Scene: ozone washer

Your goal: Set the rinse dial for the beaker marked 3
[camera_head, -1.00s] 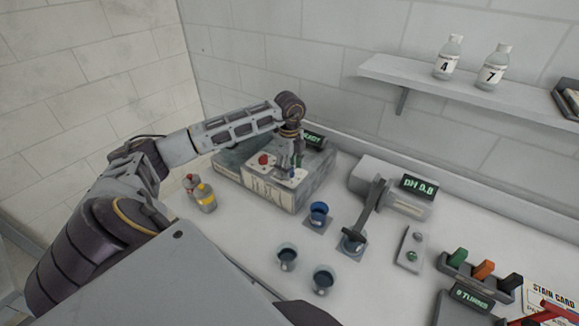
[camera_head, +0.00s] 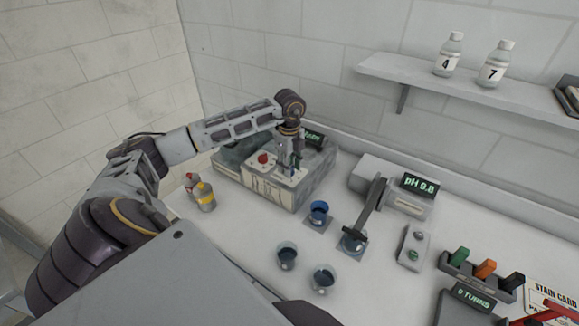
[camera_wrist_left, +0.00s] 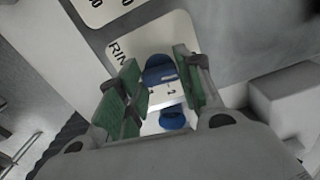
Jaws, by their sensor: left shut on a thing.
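The washer (camera_head: 265,196) is a grey box at the back left with a pale panel and a red button (camera_head: 263,159). My left gripper (camera_head: 291,168) points down over the panel's right part. In the left wrist view, its green-padded fingers (camera_wrist_left: 160,93) are shut on the blue rinse dial (camera_wrist_left: 160,72), beside lettering that begins "RIN". The dial's pointer setting is not clear. Small beakers stand in front: a blue one (camera_head: 319,211), two darker ones (camera_head: 287,256) (camera_head: 323,278), and one (camera_head: 353,241) under the pH meter's arm. Their marks are too small to read. My right gripper is not in view.
A switch box (camera_head: 413,248) and coloured levers (camera_head: 486,268) stand farther right. Two small bottles (camera_head: 205,197) stand left of the washer. A shelf (camera_head: 455,88) holds bottles 4 and 7.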

